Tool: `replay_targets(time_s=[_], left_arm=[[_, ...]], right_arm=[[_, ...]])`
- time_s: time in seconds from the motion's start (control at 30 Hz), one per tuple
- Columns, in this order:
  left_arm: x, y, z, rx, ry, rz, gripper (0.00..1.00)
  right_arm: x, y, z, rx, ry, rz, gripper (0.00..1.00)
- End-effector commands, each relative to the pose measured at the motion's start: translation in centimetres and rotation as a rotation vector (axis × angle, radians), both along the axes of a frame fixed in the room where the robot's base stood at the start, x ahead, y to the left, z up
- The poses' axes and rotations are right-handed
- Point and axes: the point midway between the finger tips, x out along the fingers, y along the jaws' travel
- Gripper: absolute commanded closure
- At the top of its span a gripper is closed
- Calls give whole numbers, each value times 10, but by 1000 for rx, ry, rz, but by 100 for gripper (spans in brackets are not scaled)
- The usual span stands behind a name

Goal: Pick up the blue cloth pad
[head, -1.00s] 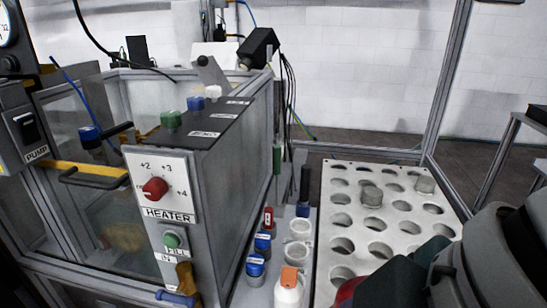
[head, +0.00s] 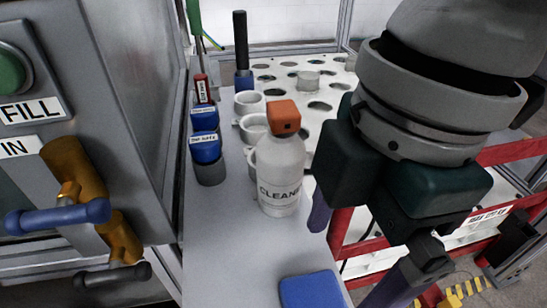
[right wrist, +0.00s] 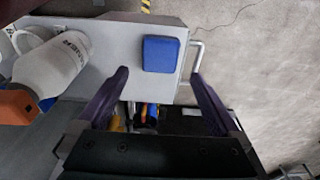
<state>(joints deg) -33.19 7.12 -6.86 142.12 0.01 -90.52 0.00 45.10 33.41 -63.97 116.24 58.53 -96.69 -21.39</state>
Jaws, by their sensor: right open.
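The blue cloth pad (head: 312,290) lies flat on the grey shelf (head: 228,262), near its front edge and cut off by the bottom of the head view. The whole pad (right wrist: 161,54) shows in the right wrist view, lying close to the shelf's edge. My right gripper (head: 352,248) is open and empty, above and to the right of the pad in the head view. In the right wrist view its two purple fingers (right wrist: 159,82) are spread wide, with the pad beyond and between their tips. My left gripper is not in view.
A white CLEANER bottle (head: 280,175) with an orange cap stands behind the pad. Blue-topped containers (head: 206,150) and white cups (head: 252,125) stand farther back. A white perforated rack (head: 330,98) lies behind. A red frame (head: 345,222) is at right; a valve with blue handle (head: 60,217) is at left.

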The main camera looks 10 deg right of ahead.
Motion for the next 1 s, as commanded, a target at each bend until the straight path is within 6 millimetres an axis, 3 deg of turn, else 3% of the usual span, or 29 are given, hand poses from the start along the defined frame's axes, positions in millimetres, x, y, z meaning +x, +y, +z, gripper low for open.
replay_targets(time_s=[0.03, 0.27, 0.5, 0.77, 1.0], left_arm=[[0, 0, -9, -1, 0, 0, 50], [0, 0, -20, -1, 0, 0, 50], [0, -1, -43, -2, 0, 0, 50], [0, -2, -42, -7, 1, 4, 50], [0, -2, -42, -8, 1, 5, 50]], right_arm=[[-1, 1, -13, 0, 3, 0, 0], [0, 4, -35, 1, 0, 0, 0], [-1, 8, -73, 0, 1, -1, 0], [-1, 9, -75, 1, -1, 0, 0], [-1, 9, -75, 1, -1, 0, 26]])
